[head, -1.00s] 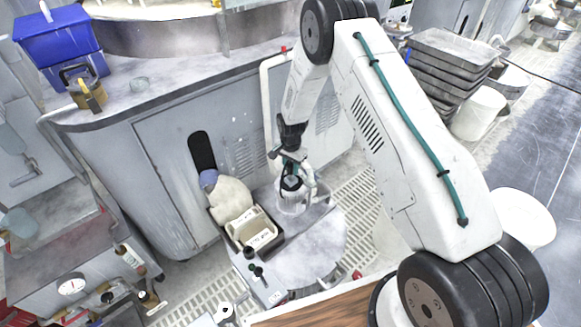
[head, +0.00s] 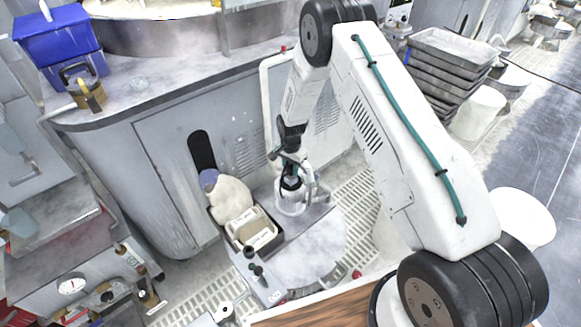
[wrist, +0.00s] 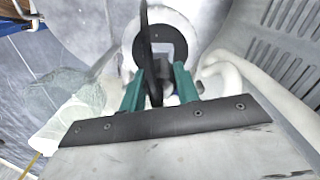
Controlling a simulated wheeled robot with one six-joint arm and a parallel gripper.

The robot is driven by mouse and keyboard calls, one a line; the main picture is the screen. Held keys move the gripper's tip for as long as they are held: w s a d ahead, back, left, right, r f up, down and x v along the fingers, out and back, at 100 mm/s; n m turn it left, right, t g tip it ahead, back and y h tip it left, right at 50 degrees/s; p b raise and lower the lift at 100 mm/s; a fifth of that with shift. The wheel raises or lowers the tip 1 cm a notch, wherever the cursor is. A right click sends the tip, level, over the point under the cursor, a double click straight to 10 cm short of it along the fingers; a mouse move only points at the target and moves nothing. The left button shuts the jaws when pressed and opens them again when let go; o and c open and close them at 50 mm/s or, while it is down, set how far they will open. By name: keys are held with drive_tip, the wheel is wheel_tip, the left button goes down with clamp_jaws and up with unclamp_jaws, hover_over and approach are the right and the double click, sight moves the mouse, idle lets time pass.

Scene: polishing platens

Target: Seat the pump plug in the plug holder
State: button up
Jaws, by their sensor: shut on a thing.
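My gripper (wrist: 160,88), with its green fingers, is shut on the dark pump plug (wrist: 156,78) in the wrist view. A thin black piece rises from the plug across the picture. Beyond it is a white round rim with a dark disc and a pale square centre, probably the plug holder (wrist: 186,30). In the head view my gripper (head: 291,168) points down over the white round holder (head: 290,209) beside the platen. The dark plug (head: 291,184) shows at the holder's mouth. I cannot tell whether it is inside or just above. My fingers partly hide the plug.
A round grey platen (head: 312,250) lies in front of the holder. A white pipe (head: 265,100) and grey cabinet (head: 165,150) are close behind.

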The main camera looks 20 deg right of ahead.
sight(291, 166)
drive_tip(key=shift+f, duration=1.2)
drive_tip(key=o, duration=1.1)
wheel_tip(291, 166, up, 8)
drive_tip(key=shift+f, duration=0.1)
